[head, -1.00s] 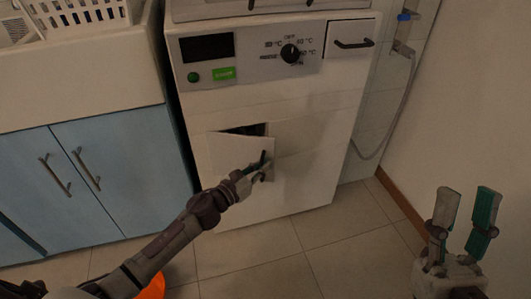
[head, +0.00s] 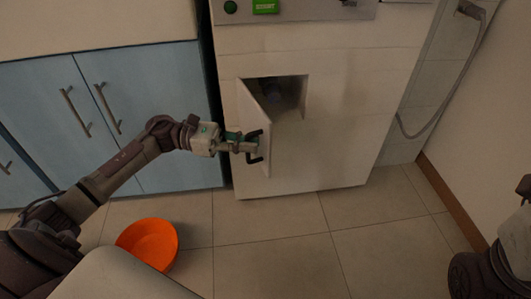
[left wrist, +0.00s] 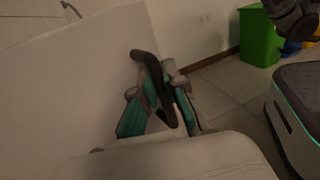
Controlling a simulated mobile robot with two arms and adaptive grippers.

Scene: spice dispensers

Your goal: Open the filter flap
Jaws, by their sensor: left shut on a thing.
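The filter flap (head: 255,125) is a white door low on the front of the white washing machine (head: 345,140). It stands swung out on its left side, with the dark filter opening (head: 285,93) showing behind it. The flap's black handle (head: 256,147) is between the fingers of my left gripper (head: 250,145), which is shut on it. In the left wrist view the teal-padded fingers (left wrist: 158,105) close around the black handle (left wrist: 155,85), with the white flap (left wrist: 70,85) at left. My right arm shows at the right edge of the head view; its fingertips are out of the picture.
An orange bowl (head: 150,243) lies on the tiled floor below my left arm. A blue cabinet (head: 150,110) stands left of the machine. A hose (head: 440,115) hangs at the right wall. The floor in front of the machine (head: 290,220) is clear.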

